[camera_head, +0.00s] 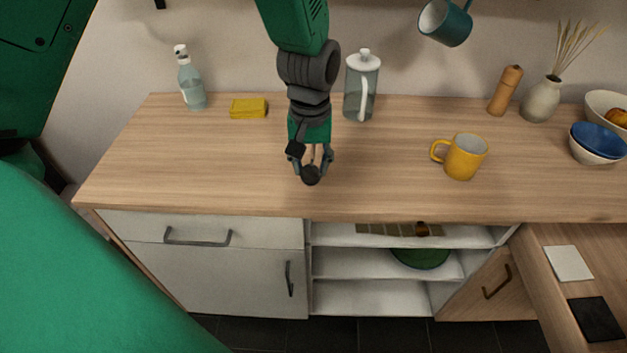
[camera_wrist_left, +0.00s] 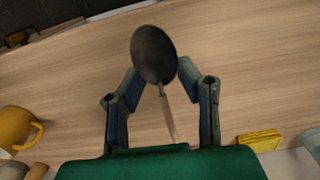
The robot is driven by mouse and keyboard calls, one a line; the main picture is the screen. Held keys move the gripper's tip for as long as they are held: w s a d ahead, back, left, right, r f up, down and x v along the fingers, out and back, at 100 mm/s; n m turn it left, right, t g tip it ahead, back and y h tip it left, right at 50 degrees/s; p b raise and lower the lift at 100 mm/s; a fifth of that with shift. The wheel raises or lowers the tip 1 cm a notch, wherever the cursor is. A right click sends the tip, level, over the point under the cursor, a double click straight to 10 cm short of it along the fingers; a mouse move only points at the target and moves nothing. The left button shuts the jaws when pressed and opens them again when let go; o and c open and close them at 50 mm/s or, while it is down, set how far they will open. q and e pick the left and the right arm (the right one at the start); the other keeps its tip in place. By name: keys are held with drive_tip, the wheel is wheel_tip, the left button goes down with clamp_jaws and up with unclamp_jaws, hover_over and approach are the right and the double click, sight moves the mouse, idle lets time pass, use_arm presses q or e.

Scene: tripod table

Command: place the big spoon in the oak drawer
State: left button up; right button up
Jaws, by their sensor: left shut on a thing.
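The big spoon (camera_wrist_left: 153,55) has a dark round bowl and a thin pale handle. My left gripper (camera_head: 311,165) is shut on it above the front middle of the counter. In the head view the dark bowl (camera_head: 310,175) shows at the fingertips, pointing toward the front edge. In the left wrist view the spoon lies between the two fingers of my left gripper (camera_wrist_left: 160,78). What looks like the open oak drawer (camera_head: 541,279) is at the lower right, below the counter top. My right gripper is not in view.
A yellow mug (camera_head: 466,158) stands right of my gripper, and a glass jug (camera_head: 361,90) behind it. A yellow sponge (camera_head: 248,108) and a soap bottle (camera_head: 190,83) are back left. A white square (camera_head: 568,263) and a black square (camera_head: 596,319) lie in the drawer.

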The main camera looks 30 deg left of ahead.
sight(312, 192)
use_arm(q)
wheel_tip(312, 192, down, 4)
drive_tip(key=shift+s+f, duration=0.1)
drive_tip(key=shift+f, duration=0.05)
drive_tip(key=shift+d+f, duration=0.4)
drive_tip(key=shift+f, duration=0.15)
drive_tip(key=shift+a+f, duration=0.3)
drive_tip(key=shift+a, duration=0.15)
drive_tip(key=shift+s+d+f, duration=0.2)
drive_tip(key=shift+f, duration=0.1)
drive_tip(key=o, duration=1.1)
drive_tip(key=shift+d, duration=0.1)
drive_tip(key=shift+o, duration=0.2)
drive_tip(key=shift+w+f, duration=0.2)
drive_tip(key=shift+r, duration=0.1)
